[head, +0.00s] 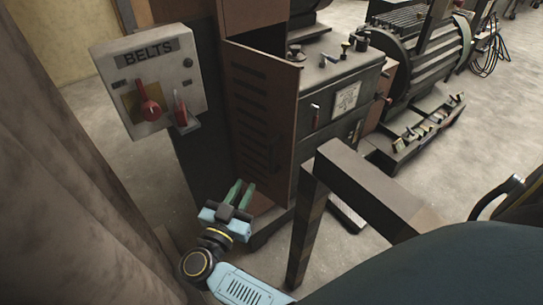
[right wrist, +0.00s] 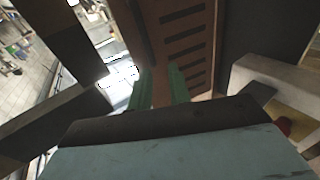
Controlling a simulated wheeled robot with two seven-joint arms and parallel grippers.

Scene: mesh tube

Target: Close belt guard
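The belt guard is a rust-brown slatted door (head: 262,115) on the machine, standing swung open with a gap behind its top edge. My right gripper (head: 240,190) is low in front of the door's lower part, green fingers pointing up and apart. In the right wrist view the slatted door (right wrist: 187,45) rises ahead and its narrow edge lies in line between the two green fingers (right wrist: 161,85). I cannot tell whether they touch it. My left gripper is not in view.
A grey BELTS switch box (head: 150,80) with red knobs is mounted left of the door. A dark angled rail (head: 340,180) stands right of my right arm. A motor (head: 425,45) sits at the back right. Brown drapery-like surface (head: 60,160) fills the left. Some floor is clear.

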